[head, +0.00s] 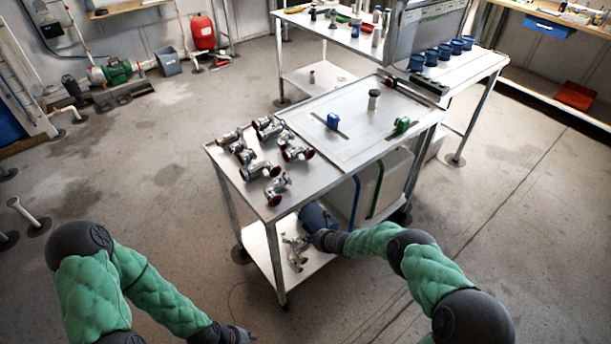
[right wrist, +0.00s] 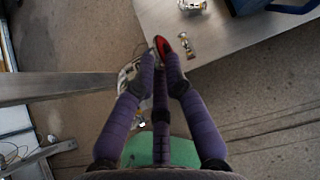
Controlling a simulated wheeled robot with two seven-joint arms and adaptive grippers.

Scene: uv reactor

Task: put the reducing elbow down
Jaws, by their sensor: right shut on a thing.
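The reducing elbow, a silver fitting with a red-rimmed end (right wrist: 161,45), is between the fingertips of my right gripper (right wrist: 160,62) in the right wrist view. The fingers are closed on it and hide part of it. In the head view my right gripper (head: 318,240) is at the cart's lower shelf (head: 268,262), in front of the blue bin. Whether the elbow touches the shelf cannot be told. My left gripper (head: 238,334) is low at the bottom edge of the head view, away from the cart; its fingers are too small to read.
Silver fittings (head: 297,252) lie on the lower shelf, beside a blue bin (head: 313,216). Several red-flanged fittings (head: 262,168) stand on the cart top. The shelf's front left is bare.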

